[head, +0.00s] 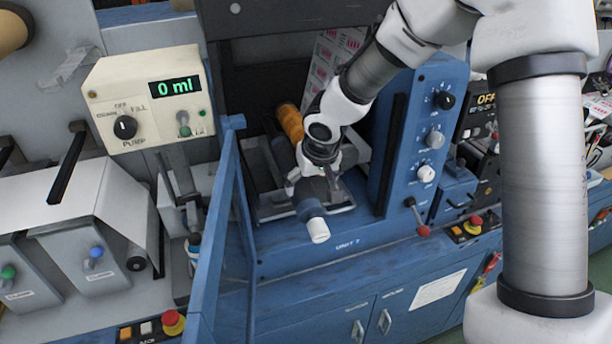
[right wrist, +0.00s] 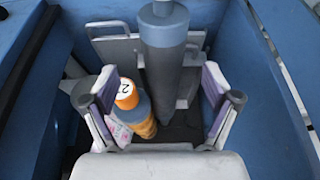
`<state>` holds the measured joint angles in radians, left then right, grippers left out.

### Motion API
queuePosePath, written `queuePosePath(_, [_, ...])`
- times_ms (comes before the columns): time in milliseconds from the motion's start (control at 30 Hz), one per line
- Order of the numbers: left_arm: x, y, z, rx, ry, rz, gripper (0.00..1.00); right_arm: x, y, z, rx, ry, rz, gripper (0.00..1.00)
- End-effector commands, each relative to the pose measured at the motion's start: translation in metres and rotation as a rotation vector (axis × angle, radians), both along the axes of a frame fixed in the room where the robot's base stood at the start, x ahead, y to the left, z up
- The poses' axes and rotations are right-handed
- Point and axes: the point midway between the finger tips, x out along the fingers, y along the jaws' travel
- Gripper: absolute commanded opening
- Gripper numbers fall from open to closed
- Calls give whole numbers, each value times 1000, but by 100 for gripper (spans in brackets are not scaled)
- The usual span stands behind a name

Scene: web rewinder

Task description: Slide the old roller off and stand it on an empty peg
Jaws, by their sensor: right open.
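My right gripper (head: 313,187) is in the blue machine's recess, pointing down and open, with a finger on either side in the right wrist view (right wrist: 158,88). A grey roller with a pale end (head: 318,229) sticks out toward the front just below it. In the right wrist view the grey roller (right wrist: 165,62) runs between the finger lines, with gaps on both sides. An orange roller (head: 290,122) with a numbered end shows behind the gripper, and in the right wrist view (right wrist: 127,96) near the left finger. I cannot tell which roller is old. No empty peg is clearly visible. My left gripper is not in view.
A blue upright frame (head: 240,200) stands left of the recess. A blue panel with knobs (head: 412,130) stands to the right. A pump box reading 0 ml (head: 150,98) is at the left. A red-knobbed lever (head: 422,231) juts out at the right front.

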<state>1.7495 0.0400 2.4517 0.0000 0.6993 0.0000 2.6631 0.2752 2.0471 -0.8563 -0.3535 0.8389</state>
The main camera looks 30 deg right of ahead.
Motion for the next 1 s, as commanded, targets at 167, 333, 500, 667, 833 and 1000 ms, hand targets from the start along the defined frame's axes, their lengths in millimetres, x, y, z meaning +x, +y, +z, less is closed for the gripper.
queuePosePath(167, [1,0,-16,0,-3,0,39,10,-2,-30,0,3,0,88])
queuePosePath(333, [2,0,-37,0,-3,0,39,18,-4,-54,0,2,0,88])
queuePosePath(500, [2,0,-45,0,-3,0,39,23,-5,-64,0,1,0,88])
queuePosePath(667, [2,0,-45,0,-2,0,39,25,-5,-65,0,2,0,88])
queuePosePath(833, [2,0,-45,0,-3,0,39,25,-5,-65,0,2,0,88])
queuePosePath(1000, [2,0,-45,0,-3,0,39,25,-5,-65,0,2,0,27])
